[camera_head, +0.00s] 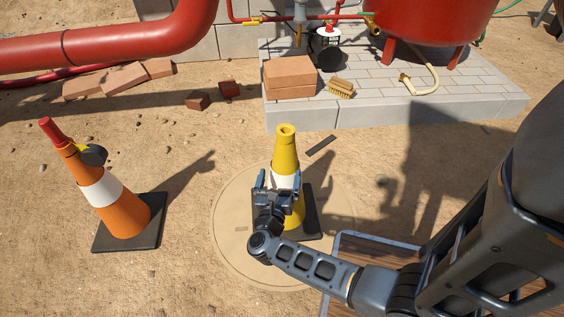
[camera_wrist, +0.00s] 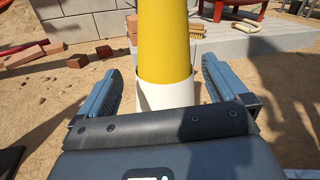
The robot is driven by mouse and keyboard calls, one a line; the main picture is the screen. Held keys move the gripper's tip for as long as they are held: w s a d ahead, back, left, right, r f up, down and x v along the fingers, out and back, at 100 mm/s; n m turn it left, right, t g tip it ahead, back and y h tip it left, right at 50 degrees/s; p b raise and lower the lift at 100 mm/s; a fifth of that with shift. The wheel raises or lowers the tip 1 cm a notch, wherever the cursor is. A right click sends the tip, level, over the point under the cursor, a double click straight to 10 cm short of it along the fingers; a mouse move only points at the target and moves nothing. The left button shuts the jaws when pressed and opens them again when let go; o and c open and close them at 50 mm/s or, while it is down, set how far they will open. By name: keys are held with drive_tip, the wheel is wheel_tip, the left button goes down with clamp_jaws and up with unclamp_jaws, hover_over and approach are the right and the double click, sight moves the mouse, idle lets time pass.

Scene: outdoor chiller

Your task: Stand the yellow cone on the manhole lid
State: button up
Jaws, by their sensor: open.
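The yellow cone (camera_head: 287,155) with a white band and a dark square base stands upright on the round, sand-coloured manhole lid (camera_head: 231,233). In the head view the base sits right of the lid's middle. My gripper (camera_head: 273,181) is at the cone's near side at white-band height. In the wrist view the cone (camera_wrist: 163,40) rises between the two fingers of my gripper (camera_wrist: 160,88). The fingers are open, with gaps to the cone on both sides. The arm hides part of the cone's base and lid.
An orange cone (camera_head: 123,214) stands at left. A paved plinth (camera_head: 400,112) behind carries bricks (camera_head: 290,76), a brush (camera_head: 341,87) and a red tank (camera_head: 425,25). Loose bricks (camera_head: 120,79) lie by the red pipe (camera_head: 120,43). A blue-edged wooden surface (camera_head: 338,270) is near right. Sand around the lid is mostly clear.

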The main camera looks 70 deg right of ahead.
drive_tip(key=s+a+r+n+t+y, duration=0.35)
drive_tip(key=a+r+n+t, duration=0.35)
drive_tip(key=a+n, duration=0.45)
drive_tip(key=s+a+r+n+t+y, duration=0.35)
drive_tip(key=a+r+n+t, duration=0.35)
drive_tip(key=n, duration=0.7)
drive_tip(key=s+a+r+n+y, duration=0.4)
drive_tip(key=a+r+n+y, duration=0.1)
drive_tip(key=n, duration=0.7)
drive_tip(key=s+a+r+n+g+y, duration=0.1)
drive_tip(key=s+a+r+n+y, duration=0.3)
drive_tip(key=n, duration=0.9)
wheel_tip(320, 180, up, 3)
drive_tip(key=shift+s+a+y, duration=0.15)
drive_tip(key=shift+a+y, duration=0.2)
drive_tip(key=shift+y, duration=0.55)
